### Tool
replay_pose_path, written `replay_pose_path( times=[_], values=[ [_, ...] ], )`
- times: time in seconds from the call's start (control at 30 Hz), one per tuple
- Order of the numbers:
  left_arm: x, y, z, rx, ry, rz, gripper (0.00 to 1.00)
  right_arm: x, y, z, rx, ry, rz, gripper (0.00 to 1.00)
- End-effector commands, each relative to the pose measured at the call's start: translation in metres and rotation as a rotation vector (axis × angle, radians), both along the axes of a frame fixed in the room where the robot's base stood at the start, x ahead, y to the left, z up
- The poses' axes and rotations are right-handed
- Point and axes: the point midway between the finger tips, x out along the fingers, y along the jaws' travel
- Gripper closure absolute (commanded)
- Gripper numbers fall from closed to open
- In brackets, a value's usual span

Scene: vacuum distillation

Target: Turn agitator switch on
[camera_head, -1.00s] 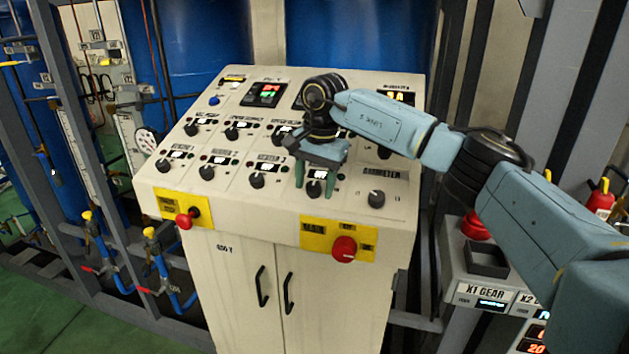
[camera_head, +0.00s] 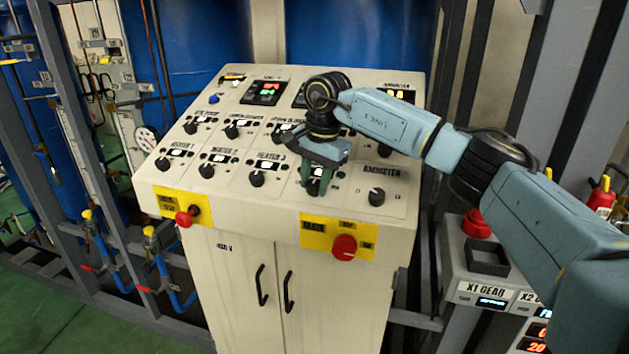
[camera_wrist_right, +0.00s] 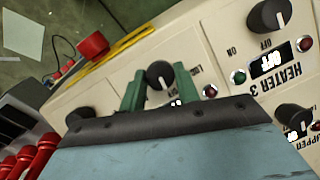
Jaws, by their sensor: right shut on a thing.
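A cream control panel (camera_head: 222,203) with several black knobs stands before me. My right gripper (camera_head: 315,180) reaches down onto the front row, between the Heater 3 knob (camera_head: 257,179) and the Ammeter knob (camera_head: 376,197). Its green fingers are shut on a black knob (camera_wrist_right: 160,74), one finger on each side, in the right wrist view. This knob's label is mostly hidden by the gripper, so I cannot read it as the agitator switch. In the wrist view the Heater 3 knob (camera_wrist_right: 270,15) points to off. My left gripper is not in view.
Red knobs on yellow plates, one at the left (camera_head: 186,217) and one at the right (camera_head: 344,248), stick out of the panel's front. An X1 gear unit (camera_head: 487,292) stands at the right. Other knobs sit close around the gripper.

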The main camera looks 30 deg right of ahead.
Motion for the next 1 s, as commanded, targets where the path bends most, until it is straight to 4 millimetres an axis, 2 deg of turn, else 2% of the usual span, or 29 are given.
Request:
replay_pose_path(
  times=[0.7,1.0],
  values=[
    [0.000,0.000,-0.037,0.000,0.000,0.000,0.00,-0.004,0.000,-0.003,0.154,-0.183,-0.589,0.91],
    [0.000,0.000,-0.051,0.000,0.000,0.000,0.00,-0.005,0.000,-0.003,0.202,-0.239,-0.782,0.91]
  ],
)
